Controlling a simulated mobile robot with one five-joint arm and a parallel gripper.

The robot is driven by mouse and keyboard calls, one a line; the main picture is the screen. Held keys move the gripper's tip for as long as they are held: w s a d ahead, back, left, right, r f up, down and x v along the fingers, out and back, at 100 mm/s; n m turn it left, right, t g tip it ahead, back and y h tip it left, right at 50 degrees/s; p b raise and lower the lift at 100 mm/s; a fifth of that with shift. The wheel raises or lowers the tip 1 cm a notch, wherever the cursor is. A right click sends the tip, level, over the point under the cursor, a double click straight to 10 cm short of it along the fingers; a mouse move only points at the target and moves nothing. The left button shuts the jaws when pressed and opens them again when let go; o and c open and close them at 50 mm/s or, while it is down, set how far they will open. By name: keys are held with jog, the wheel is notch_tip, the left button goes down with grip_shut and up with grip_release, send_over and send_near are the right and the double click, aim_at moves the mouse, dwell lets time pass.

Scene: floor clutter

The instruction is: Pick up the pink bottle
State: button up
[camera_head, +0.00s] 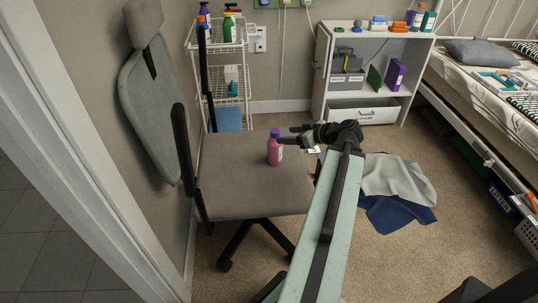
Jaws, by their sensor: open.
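The pink bottle (274,151) stands upright on the grey seat of an office chair (240,195), near the seat's right side. It has a purple cap and a white label patch on its right. My gripper (296,136) is at the end of my pale green arm, just right of and behind the bottle in the picture. It is open and its fingers point left. Whether a finger touches the bottle I cannot tell. Nothing hides the bottle's front.
The chair's backrest (150,110) rises at the left beside a white door frame. A white wire rack (218,85) and a white shelf unit (365,75) stand behind. Grey and blue cloths (400,185) lie on the carpet. A bed (490,80) is at the right.

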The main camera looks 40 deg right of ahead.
aim_at(279, 135)
jog(key=b+x, duration=0.3)
jog(key=x, duration=0.4)
jog(key=shift+w+f+b, duration=0.2)
jog(key=shift+w+b, duration=0.1)
jog(key=shift+b, duration=0.05)
jog(key=shift+r, duration=0.15)
grip_shut()
